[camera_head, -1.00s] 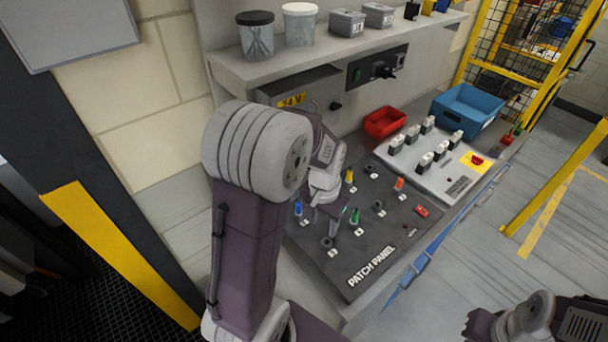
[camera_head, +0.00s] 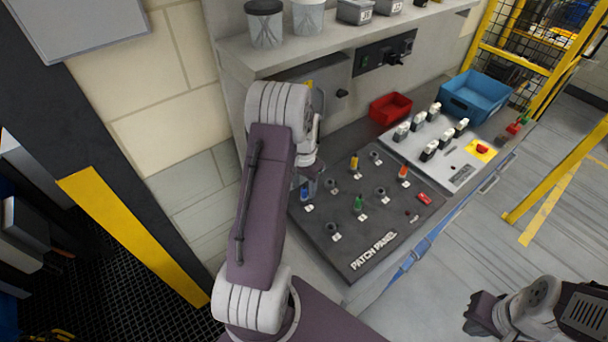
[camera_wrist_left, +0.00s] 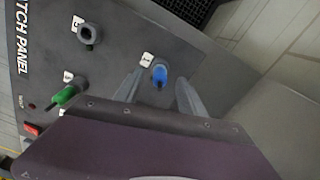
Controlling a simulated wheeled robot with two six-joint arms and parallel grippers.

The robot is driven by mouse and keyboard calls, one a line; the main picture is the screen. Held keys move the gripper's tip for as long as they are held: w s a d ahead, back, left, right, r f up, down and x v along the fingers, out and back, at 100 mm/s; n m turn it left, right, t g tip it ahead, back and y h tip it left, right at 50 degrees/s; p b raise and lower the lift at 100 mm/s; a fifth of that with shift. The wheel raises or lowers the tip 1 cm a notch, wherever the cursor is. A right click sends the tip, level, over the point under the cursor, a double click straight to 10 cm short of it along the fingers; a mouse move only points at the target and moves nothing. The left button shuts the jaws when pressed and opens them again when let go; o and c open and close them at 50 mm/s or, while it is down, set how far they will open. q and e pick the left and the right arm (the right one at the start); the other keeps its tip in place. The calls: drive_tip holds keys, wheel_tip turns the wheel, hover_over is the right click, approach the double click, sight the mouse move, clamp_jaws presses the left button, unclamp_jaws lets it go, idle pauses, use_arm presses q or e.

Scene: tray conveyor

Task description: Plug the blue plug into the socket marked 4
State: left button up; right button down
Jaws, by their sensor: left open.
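The blue plug (camera_head: 305,193) stands upright in a socket at the left edge of the dark patch panel (camera_head: 370,240). In the left wrist view, the blue plug (camera_wrist_left: 160,74) is between the fingers of my open left gripper (camera_wrist_left: 158,80), with a gap on each side. In the head view, my left arm hides most of that gripper. Empty ring sockets show on the panel, such as one at the front (camera_head: 332,229) and one at its middle right (camera_head: 380,193). Their number labels are too small to read surely. My right gripper (camera_head: 482,313) is at the lower right, away from the panel.
Green (camera_head: 358,204), yellow (camera_head: 354,164) and orange (camera_head: 403,174) plugs stand in other sockets nearby. A grey switch board (camera_head: 440,160), a red bin (camera_head: 390,108) and a blue bin (camera_head: 473,98) lie beyond. A shelf (camera_head: 330,48) overhangs the back.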

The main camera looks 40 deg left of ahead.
use_arm(q)
wheel_tip(320, 180, down, 2)
drive_tip(key=shift+f, duration=0.35)
clamp_jaws()
drive_tip(key=shift+r, duration=0.15)
drive_tip(key=shift+r+p, duration=1.5)
drive_tip(key=shift+p, duration=0.05)
drive_tip(key=shift+r, duration=0.1)
wheel_tip(320, 180, up, 4)
drive_tip(key=p, duration=0.3)
